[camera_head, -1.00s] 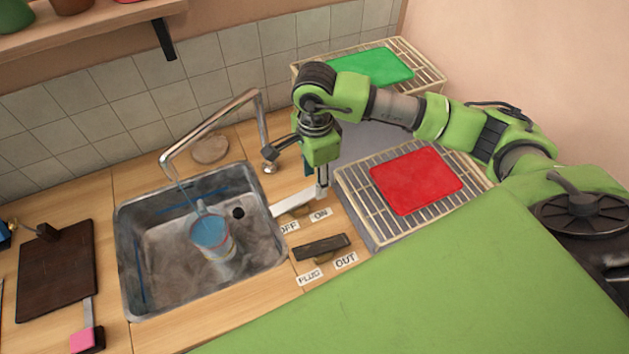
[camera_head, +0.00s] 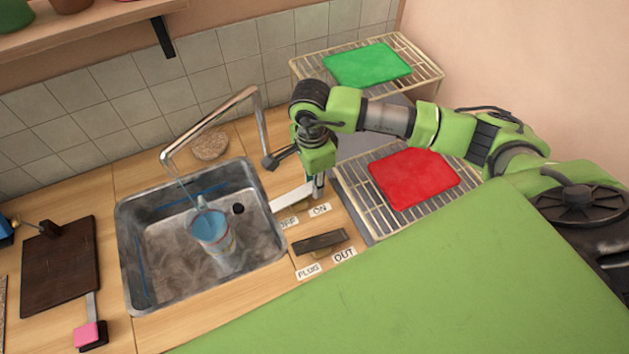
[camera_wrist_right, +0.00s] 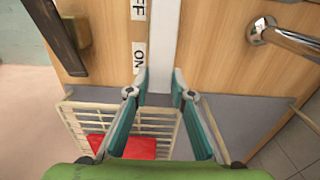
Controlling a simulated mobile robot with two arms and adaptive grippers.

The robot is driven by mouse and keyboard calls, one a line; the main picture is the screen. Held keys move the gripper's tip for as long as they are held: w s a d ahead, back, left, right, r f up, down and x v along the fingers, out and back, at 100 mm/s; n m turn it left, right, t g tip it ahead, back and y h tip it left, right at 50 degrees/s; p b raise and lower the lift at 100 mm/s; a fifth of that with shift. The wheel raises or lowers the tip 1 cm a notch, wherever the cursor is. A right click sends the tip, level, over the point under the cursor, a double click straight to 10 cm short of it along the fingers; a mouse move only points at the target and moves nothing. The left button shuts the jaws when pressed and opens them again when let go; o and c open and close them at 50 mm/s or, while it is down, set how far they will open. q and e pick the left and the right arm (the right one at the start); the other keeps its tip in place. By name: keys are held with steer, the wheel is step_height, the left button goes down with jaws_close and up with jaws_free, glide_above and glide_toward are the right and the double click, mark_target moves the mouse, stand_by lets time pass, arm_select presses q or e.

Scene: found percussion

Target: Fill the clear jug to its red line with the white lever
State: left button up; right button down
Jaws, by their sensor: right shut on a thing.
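The clear jug (camera_head: 211,235) stands in the sink under the spout of the metal tap (camera_head: 212,122). A thin stream of water runs from the spout into the jug, and blue water shows high inside it. I cannot make out the water level against the red line. The white lever (camera_head: 291,197) lies behind the OFF and ON labels; it also shows in the right wrist view (camera_wrist_right: 164,40). My right gripper (camera_head: 318,188) is shut on the outer end of the white lever, beside the ON label in the wrist view (camera_wrist_right: 160,88). My left gripper is out of view.
The sink (camera_head: 130,250) is set in the wooden counter. A dark plug lever (camera_head: 320,241) sits by the PLUG and OUT labels, in front of the white lever. Wire racks with a red cloth (camera_head: 412,178) and a green cloth (camera_head: 368,64) stand right. A dark board (camera_head: 60,265) lies left.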

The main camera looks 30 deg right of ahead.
mark_target(307, 189)
steer(key=shift+a+r+h, duration=0.2)
steer(key=shift+h, duration=0.4)
steer(key=c, duration=1.8)
jaws_free()
steer(key=shift+o, duration=0.2)
steer(key=shift+r, duration=0.1)
step_height(307, 189, up, 12)
steer(key=a, duration=0.1)
steer(key=shift+a, duration=0.25)
